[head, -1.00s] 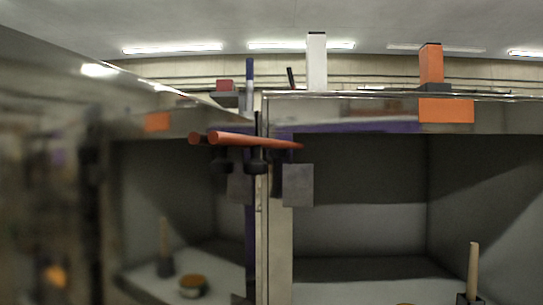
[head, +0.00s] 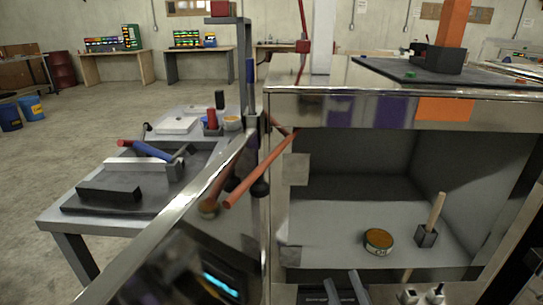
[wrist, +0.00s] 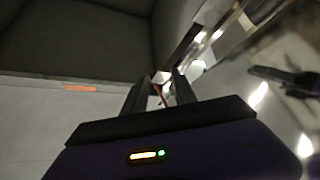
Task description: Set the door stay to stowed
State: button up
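The door stay appears to be the orange-red bar (head: 262,168) with a black knob (head: 261,188), by the post at the trailer's left opening edge. It slants from upper right to lower left. The polished open door (head: 165,235) stands to its left and mirrors the bar. My gripper (head: 345,285) shows at the bottom of the head view, below and right of the bar and apart from it. In the wrist view my gripper (wrist: 160,85) has its fingers spread. A small pale and reddish thing shows between them; I cannot tell what it is. No hold shows.
Inside the compartment are a round tin (head: 378,242) and a wooden-handled tool in a dark holder (head: 427,236). A grey workbench (head: 60,215) with tools stands behind the door. Open floor lies at the left.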

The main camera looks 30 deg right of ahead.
jog(key=w+r+n+g+y+p, duration=0.1)
jog(key=w+r+n+y+p, duration=0.35)
jog(key=r+n+y, duration=0.75)
jog(key=w+r+n+y+p, duration=0.5)
jog(key=n+y, duration=0.4)
jog(key=n, duration=0.8)
jog(key=n+g+y, duration=0.6)
jog(key=n+g, duration=0.4)
jog(key=n, duration=0.3)
send_near(265, 194)
jog(key=w, duration=0.1)
jog(key=shift+p+x, duration=1.15)
jog(key=shift+x, duration=2.85)
jog(key=shift+w, duration=0.1)
jog(key=shift+t, duration=0.4)
grip_shut()
jog(key=shift+f+g, duration=0.1)
jog(key=shift+g, duration=0.2)
